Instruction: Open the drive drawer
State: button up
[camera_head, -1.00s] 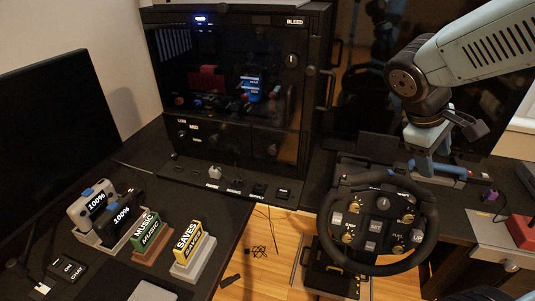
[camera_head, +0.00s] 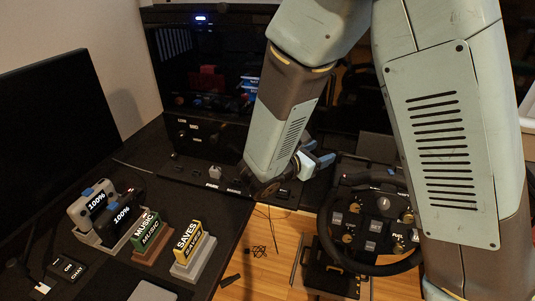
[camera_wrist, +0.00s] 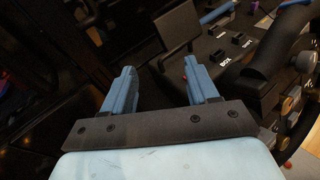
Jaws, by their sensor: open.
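I cannot make out which part is the drive drawer; no label for it is readable. A tall black glass-fronted case (camera_head: 175,62) stands at the back in the head view, its right side hidden by my arm. A low black unit with a brass-coloured handle (camera_head: 340,268) sits below the racing wheel (camera_head: 337,218). My gripper (camera_head: 316,161) is open with blue fingers, in front of the case's lower right and left of the wheel. In the wrist view its fingers (camera_wrist: 160,78) are apart with nothing seen between them, and the wheel rim (camera_wrist: 262,58) is at right.
A control strip with labelled buttons (camera_head: 212,184) runs along the case's foot. Cartridges (camera_head: 187,240) in stands and a monitor (camera_head: 55,120) occupy the left desk. A gap showing wood floor (camera_head: 262,255) lies between desk and wheel. My arm hides much of the right.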

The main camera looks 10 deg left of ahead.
jog(key=s+a+f+n+t+y, duration=0.3)
jog(key=a+f+n+y, duration=0.15)
jog(key=a, duration=0.35)
jog(key=s+a+f+n+t+y, duration=0.2)
jog(key=a+f+n+y, duration=0.15)
jog(key=a+n, duration=0.35)
jog(key=w+m, duration=0.1)
jog(key=w, duration=1.2)
jog(key=shift+w+d+f, duration=0.2)
jog(key=shift+w+f, duration=0.05)
jog(key=shift+f, duration=0.15)
